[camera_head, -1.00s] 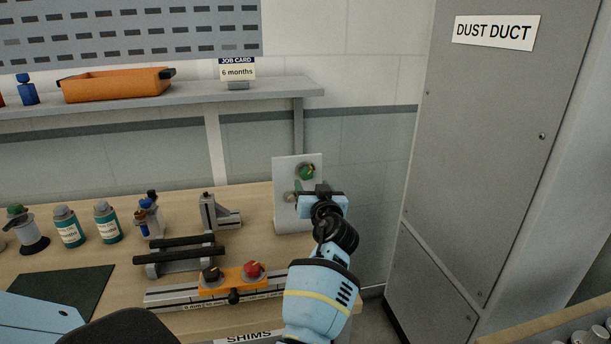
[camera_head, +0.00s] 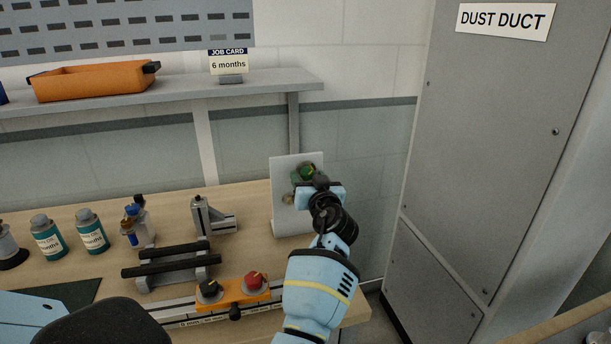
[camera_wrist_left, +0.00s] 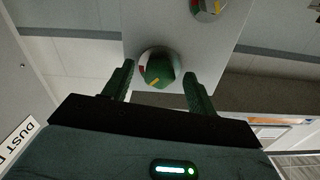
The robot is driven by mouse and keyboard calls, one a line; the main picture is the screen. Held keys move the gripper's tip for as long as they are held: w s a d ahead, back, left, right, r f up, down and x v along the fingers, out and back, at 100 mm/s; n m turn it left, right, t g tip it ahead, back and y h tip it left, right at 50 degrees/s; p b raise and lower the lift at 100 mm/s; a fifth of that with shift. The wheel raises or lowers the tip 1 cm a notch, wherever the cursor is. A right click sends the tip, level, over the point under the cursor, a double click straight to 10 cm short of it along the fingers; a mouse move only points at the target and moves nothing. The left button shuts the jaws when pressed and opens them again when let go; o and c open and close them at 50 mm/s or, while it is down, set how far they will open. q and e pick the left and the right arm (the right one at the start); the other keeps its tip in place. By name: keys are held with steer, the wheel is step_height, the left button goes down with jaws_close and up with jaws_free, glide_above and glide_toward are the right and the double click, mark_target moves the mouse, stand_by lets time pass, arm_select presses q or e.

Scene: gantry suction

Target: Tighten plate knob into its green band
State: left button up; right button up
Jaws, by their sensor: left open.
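A pale upright plate (camera_head: 284,222) stands at the right end of the bench and carries two round knobs or dials. The upper one, the green-faced knob (camera_head: 303,171), has yellow and red marks. My left gripper (camera_head: 311,178) is in front of the plate at this knob and partly hides it. In the left wrist view the knob (camera_wrist_left: 160,70) sits between the two spread green fingers of the gripper (camera_wrist_left: 159,78), with gaps at both sides. The other knob (camera_wrist_left: 208,9) is at the top edge there. Its pointer reading is too small to tell. My right gripper is not in view.
An orange block with a red knob (camera_head: 254,281) sits on a rail at the bench front. A grey clamp (camera_head: 211,218), black bars (camera_head: 171,259) and bottles (camera_head: 92,232) stand left of the plate. A grey dust duct cabinet (camera_head: 482,150) rises at the right.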

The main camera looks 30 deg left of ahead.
arm_select(q)
steer(key=shift+w+a, duration=0.1)
steer(key=shift+w, duration=0.05)
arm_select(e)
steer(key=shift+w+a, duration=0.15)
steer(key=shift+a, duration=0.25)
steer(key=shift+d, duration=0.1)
arm_select(q)
steer(key=c, duration=1)
steer(key=shift+m, duration=1.1)
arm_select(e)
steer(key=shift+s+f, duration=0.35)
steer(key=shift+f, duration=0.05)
arm_select(q)
steer(key=shift+r, duration=0.1)
steer(key=o, duration=1)
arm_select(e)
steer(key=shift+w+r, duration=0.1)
